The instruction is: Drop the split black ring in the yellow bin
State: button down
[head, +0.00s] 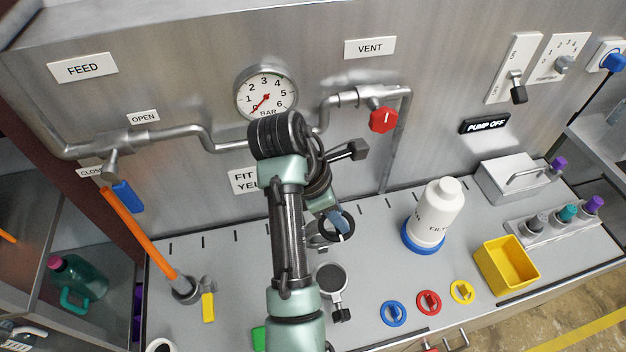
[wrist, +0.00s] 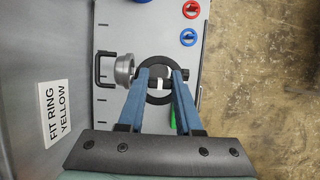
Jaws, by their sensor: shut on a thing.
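The black ring (head: 349,219) is held in my gripper (head: 337,222), in front of the back panel and above the bench. In the wrist view the ring (wrist: 154,98) sits between the two blue fingers of my gripper (wrist: 161,76), which are shut on it. The fingers cover part of the ring, and I cannot make out its split. The yellow bin (head: 489,268) stands at the right of the bench, well away from my gripper. Its visible inside looks empty. The bin is not in the wrist view.
A white filter bottle (head: 437,212) in a blue ring stands between my gripper and the bin. Blue (head: 393,313), red (head: 429,302) and yellow (head: 462,291) rings lie along the front edge. A metal box (head: 510,183) and a bottle rack (head: 560,222) stand behind the bin.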

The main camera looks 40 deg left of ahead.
aim_at(505, 273)
jog(key=i+l+z, duration=0.1)
jog(key=i+l, duration=0.35)
jog(key=i+l+z, duration=0.1)
jog(key=i+l, duration=0.3)
jog(key=i, duration=0.2)
